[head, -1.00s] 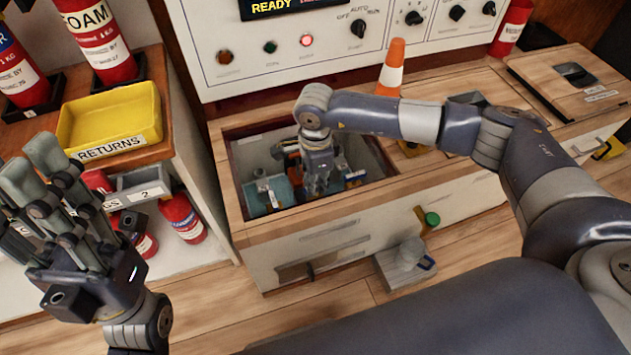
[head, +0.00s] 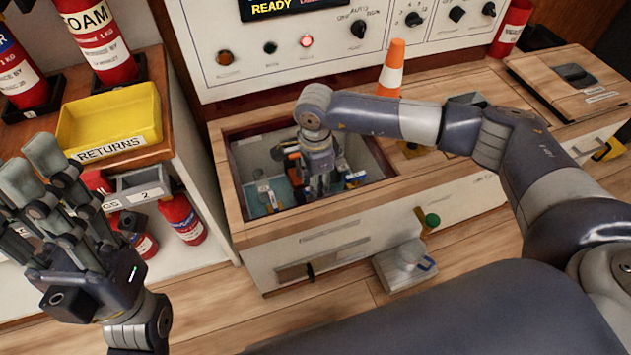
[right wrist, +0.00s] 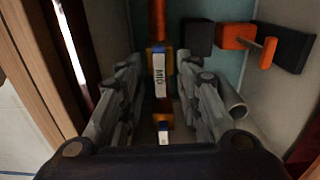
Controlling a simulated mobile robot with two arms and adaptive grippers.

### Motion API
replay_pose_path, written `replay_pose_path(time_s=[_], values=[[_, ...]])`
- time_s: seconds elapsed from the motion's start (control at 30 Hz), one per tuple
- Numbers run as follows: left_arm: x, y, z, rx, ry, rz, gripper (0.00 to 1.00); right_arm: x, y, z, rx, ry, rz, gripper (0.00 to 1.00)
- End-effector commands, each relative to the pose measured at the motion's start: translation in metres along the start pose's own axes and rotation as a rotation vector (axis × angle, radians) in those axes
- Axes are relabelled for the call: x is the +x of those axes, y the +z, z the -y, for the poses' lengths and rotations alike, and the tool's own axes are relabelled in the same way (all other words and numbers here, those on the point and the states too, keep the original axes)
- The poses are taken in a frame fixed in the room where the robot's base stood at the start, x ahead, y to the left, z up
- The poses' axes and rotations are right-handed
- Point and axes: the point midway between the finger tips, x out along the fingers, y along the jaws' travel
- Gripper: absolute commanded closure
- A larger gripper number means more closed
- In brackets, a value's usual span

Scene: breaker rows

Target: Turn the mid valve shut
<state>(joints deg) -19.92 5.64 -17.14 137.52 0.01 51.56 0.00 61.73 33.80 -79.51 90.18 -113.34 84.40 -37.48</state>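The mid valve (right wrist: 158,72), with a white MID label on a brass-coloured part, sits on an orange-brown pipe (right wrist: 158,22) in the right wrist view. My right gripper (right wrist: 160,68) points down into the open compartment, its fingers on either side of the MID part with gaps visible. It also shows in the head view (head: 320,180), where it hides most of the valve. My left gripper (head: 45,185) is raised at the left, fingers spread and empty, away from the compartment.
The compartment's wooden rim (head: 235,215) surrounds my right gripper closely. An orange block with a peg (right wrist: 250,42) is on the right inside. An orange cone (head: 391,70) stands behind the arm. A yellow returns tray (head: 135,105) and red extinguishers (head: 95,40) are at left.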

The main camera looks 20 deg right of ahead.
Motion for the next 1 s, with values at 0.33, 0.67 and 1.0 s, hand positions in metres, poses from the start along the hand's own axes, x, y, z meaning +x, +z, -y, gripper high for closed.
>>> replay_pose_path(time_s=[0.33,0.67,1.0], values=[[0.000,0.000,0.000,-0.001,0.000,0.002,0.60,-0.052,0.000,0.001,-0.001,-0.005,0.001,0.68],[-0.001,0.000,0.000,-0.001,0.001,0.003,0.60,-0.110,0.000,0.001,0.000,-0.003,0.001,0.68],[-0.001,0.000,0.000,-0.001,0.001,0.003,0.60,-0.120,0.000,0.000,0.000,-0.001,0.000,0.68]])
